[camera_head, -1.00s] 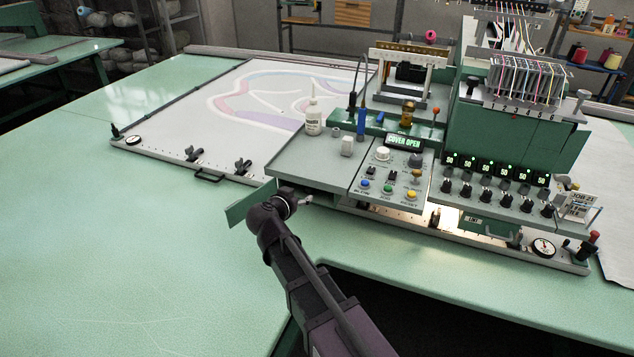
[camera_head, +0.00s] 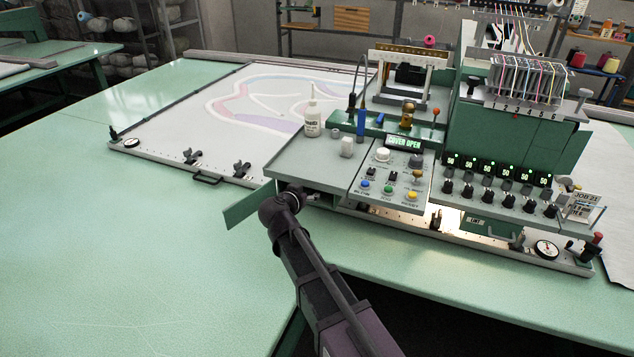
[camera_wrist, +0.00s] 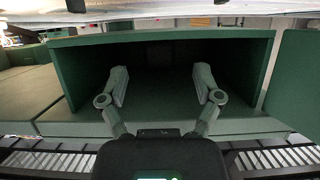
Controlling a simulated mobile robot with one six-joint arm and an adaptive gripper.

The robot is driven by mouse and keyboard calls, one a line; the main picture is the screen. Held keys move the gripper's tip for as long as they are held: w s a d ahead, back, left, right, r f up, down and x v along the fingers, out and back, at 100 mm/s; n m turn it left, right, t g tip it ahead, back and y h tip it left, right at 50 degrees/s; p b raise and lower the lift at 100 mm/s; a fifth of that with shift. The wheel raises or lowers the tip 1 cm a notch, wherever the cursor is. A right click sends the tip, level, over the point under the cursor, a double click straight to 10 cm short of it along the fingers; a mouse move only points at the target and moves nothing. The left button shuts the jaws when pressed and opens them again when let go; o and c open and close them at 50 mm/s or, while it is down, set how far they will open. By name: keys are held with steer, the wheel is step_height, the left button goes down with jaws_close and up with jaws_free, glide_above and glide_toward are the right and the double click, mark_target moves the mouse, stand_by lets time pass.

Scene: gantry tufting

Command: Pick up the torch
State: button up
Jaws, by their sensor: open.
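I cannot make out a torch in any view. My gripper (camera_wrist: 161,88) is open and empty in the wrist view, its two fingers spread apart. It faces into a dark green open compartment (camera_wrist: 72,75) whose inside is too dark to show any clear object. In the head view the compartment lies under the front left of the machine's control console (camera_head: 310,165), with its green door (camera_head: 250,206) swung open. My wrist is at its opening, and my fingers are mostly hidden there.
A white bottle (camera_head: 312,118) and a blue-handled corded tool (camera_head: 361,124) stand on the console. The open door is close to the left of my wrist. The green table (camera_head: 120,230) is clear to the left. A display reads "COVER OPEN" (camera_head: 404,141).

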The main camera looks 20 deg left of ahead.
steer(key=shift+b+x, duration=0.3)
steer(key=shift+x, duration=0.95)
jaws_close()
